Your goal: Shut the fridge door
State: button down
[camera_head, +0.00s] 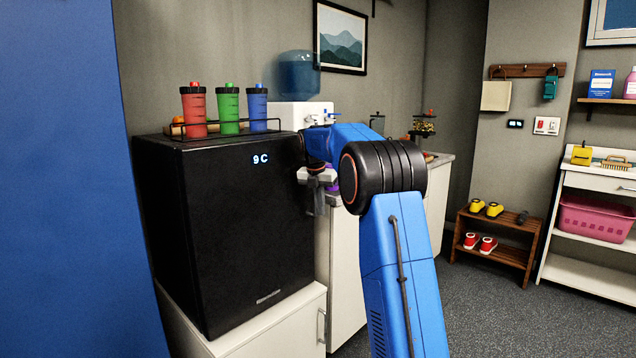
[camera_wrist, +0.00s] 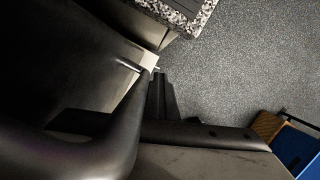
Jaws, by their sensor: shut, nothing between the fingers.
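The fridge (camera_head: 250,220) is a small black box with a lit "9 C" display on its front, standing on a white cabinet. Its door looks flush with the body in the head view, and I see no gap along the visible edges. My gripper (camera_head: 319,207) points down just right of the door's right edge, and it is shut and empty. I cannot tell whether it touches the door. In the wrist view my gripper's fingers (camera_wrist: 160,92) are together beside a dark surface at left, which is probably the fridge.
A wire rack on the fridge holds red (camera_head: 194,110), green (camera_head: 229,108) and blue (camera_head: 257,108) bottles. A water dispenser (camera_head: 299,78) and a stone-topped counter (camera_wrist: 185,12) stand beyond. A shoe rack (camera_head: 497,238) is at right. The grey floor between is clear.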

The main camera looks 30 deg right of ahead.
jog(key=shift+v, duration=8.55)
jog(key=s+a+m+t, duration=0.1)
jog(key=s+a+m, duration=0.45)
jog(key=s, duration=0.45)
jog(key=s+a+f+m+y, duration=0.1)
jog(key=s+a+f+m, duration=0.2)
jog(key=s, duration=0.4)
jog(key=s+a+f+m, duration=0.1)
jog(key=s+a+m, duration=0.3)
jog(key=s, duration=0.3)
jog(key=s+a+f+m, duration=0.2)
jog(key=s+f+m, duration=0.2)
jog(key=s+f, duration=0.3)
jog(key=s+a+f+m+t, duration=0.1)
jog(key=s+a+f+m, duration=0.2)
jog(key=s+f, duration=0.5)
jog(key=s+a+f+m+t+y, duration=0.1)
jog(key=s+f+m, duration=0.5)
jog(key=s, duration=0.6)
notch_tip(320, 180, down, 2)
jog(key=shift+s+a+f, duration=0.1)
jog(key=shift+s+a, duration=0.25)
jog(key=shift+a, duration=0.35)
